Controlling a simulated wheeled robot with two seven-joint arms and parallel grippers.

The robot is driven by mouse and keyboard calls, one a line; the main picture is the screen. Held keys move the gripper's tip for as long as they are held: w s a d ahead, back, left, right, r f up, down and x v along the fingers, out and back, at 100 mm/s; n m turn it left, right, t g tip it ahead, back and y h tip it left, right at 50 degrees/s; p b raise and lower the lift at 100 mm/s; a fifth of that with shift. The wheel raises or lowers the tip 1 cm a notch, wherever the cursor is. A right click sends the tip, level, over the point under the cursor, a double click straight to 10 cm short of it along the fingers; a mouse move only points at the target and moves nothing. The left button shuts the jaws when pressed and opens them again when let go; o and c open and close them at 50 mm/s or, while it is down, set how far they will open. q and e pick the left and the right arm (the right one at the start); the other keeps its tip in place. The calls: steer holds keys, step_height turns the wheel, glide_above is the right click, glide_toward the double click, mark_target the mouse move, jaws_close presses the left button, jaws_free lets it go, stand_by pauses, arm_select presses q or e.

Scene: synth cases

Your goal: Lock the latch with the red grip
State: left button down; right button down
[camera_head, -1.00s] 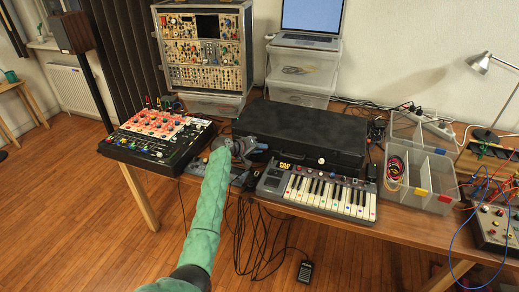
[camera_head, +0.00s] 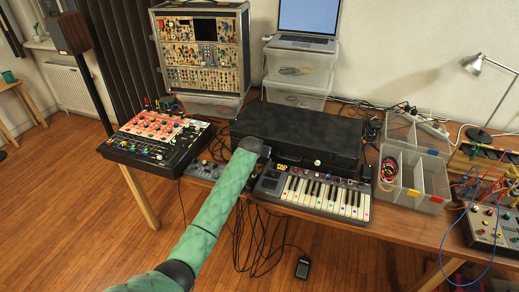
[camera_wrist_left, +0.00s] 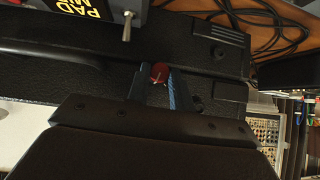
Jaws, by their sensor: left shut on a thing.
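A closed black case (camera_head: 310,135) lies on the table behind the small keyboard. Its dark front also shows in the left wrist view (camera_wrist_left: 80,55). My left gripper (camera_head: 252,146) is at the left part of the case's front, with my green-sleeved arm reaching up to it. In the left wrist view, my left gripper (camera_wrist_left: 156,72) has its two fingers closed around the red grip (camera_wrist_left: 160,73) of a latch. The rest of the latch is mostly hidden by the fingers, so I cannot tell how it sits. My right gripper is in neither view.
The keyboard (camera_head: 320,196) stands close in front of the case. A mixer with a red panel (camera_head: 158,135) is to the left, and clear bins (camera_head: 425,190) are to the right. A modular synth rack (camera_head: 203,50) stands behind. Cables hang below the table's front edge.

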arm_select(q)
steer(key=m+y, duration=0.1)
steer(key=m+t+y+b, duration=0.1)
steer(key=y, duration=0.2)
steer(key=shift+s+d+f+m+t+b, duration=0.15)
steer(key=shift+d+f+m+t+b, duration=0.15)
steer(key=shift+d+m+t, duration=0.1)
steer(key=c, duration=1.4)
jaws_free()
steer(key=shift+o, duration=0.8)
steer(key=shift+r, duration=0.1)
steer(key=b+v, duration=0.2)
steer(key=v, duration=0.5)
steer(key=shift+s+r, duration=0.2)
steer(key=shift+s, duration=0.1)
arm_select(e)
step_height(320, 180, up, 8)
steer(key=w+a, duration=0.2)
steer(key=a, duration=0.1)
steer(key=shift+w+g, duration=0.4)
arm_select(q)
steer(key=shift+d, duration=0.15)
